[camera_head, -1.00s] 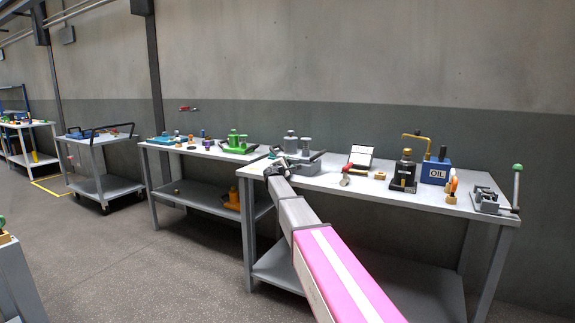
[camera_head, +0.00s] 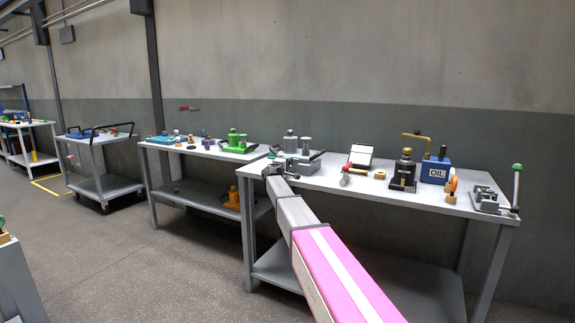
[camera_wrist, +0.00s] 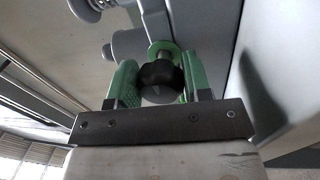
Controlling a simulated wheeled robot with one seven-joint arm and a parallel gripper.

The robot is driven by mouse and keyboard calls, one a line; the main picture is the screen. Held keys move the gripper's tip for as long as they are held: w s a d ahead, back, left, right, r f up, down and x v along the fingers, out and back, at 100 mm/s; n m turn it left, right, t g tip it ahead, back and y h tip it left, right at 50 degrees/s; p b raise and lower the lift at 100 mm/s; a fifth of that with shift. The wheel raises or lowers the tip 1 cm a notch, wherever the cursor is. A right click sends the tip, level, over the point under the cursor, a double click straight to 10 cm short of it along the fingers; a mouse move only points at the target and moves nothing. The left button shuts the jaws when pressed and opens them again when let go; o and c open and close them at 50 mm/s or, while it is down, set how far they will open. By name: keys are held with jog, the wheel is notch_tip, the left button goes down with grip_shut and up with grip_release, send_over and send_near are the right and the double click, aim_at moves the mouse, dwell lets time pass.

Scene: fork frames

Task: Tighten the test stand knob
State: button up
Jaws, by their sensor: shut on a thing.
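The test stand (camera_head: 307,158) is a grey device with two upright grey cylinders, standing at the left end of the near workbench. In the wrist view its grey body (camera_wrist: 215,25) fills the top and right. Its knob (camera_wrist: 158,74) is black and lobed, with a green ring (camera_wrist: 163,48) behind it. My gripper (camera_wrist: 160,76) has green fingers, one on each side of the knob, and is shut on it. In the head view my gripper (camera_head: 276,153) is small at the stand's left side, and the knob cannot be made out there.
The workbench (camera_head: 330,178) also bears a white-faced box (camera_head: 361,155), a black bottle jack (camera_head: 403,172), a blue oil can (camera_head: 435,170) and a grey vise-like device with a green-tipped lever (camera_head: 487,201). Another bench (camera_head: 180,150) stands left with a green device (camera_head: 238,143).

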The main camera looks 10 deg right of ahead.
jog(key=shift+s+a, duration=0.1)
jog(key=o, duration=0.9)
jog(key=v, duration=1)
jog(key=shift+s+a+f, duration=0.1)
jog(key=shift+s+a, duration=0.1)
jog(key=shift+s, duration=0.15)
